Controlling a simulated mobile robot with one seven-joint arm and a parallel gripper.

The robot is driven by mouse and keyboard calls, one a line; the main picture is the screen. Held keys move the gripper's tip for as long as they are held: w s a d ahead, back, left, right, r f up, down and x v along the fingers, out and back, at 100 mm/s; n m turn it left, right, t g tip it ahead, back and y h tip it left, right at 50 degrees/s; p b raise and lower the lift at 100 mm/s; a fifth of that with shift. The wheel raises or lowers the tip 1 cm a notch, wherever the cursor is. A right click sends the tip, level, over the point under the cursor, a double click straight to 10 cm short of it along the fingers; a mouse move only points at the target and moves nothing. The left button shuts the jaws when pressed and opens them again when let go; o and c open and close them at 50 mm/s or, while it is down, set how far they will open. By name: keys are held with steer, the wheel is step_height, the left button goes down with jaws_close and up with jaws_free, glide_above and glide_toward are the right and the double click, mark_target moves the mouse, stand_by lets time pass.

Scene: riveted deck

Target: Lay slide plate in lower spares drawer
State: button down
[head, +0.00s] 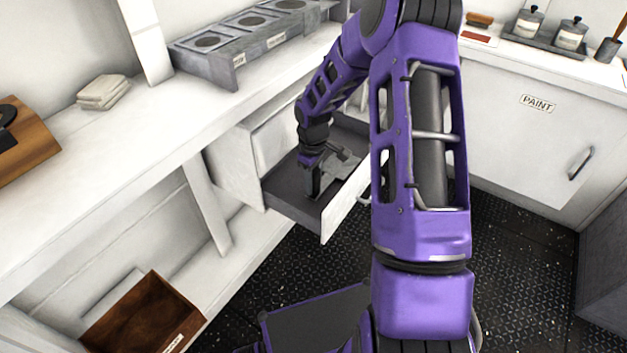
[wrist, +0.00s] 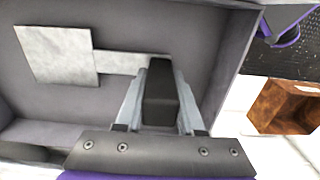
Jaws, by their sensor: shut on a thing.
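The slide plate shows in the wrist view as a flat, mottled grey square (wrist: 57,54) with a narrow neck running to a dark block between my fingers. In the head view the plate (head: 338,170) is partly covered by my wrist. My gripper (wrist: 158,85) is shut on the dark block end of the slide plate. It also shows in the head view (head: 313,182), down inside the open lower drawer. The drawer has a dark grey inside and a white front (head: 343,208); its floor also shows in the wrist view (wrist: 130,25). I cannot tell whether the plate touches the floor.
A white bench (head: 120,145) runs along the left, with a grey rack (head: 235,65) above the drawer. A brown wooden box (head: 145,315) is low at the left and shows in the wrist view (wrist: 285,107). A white PAINT cabinet (head: 530,130) stands right.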

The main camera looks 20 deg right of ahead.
steer(key=shift+f, duration=0.6)
steer(key=shift+c, duration=2.2)
jaws_free()
step_height(320, 180, up, 18)
steer(key=p, duration=0.3)
steer(key=shift+f, duration=0.25)
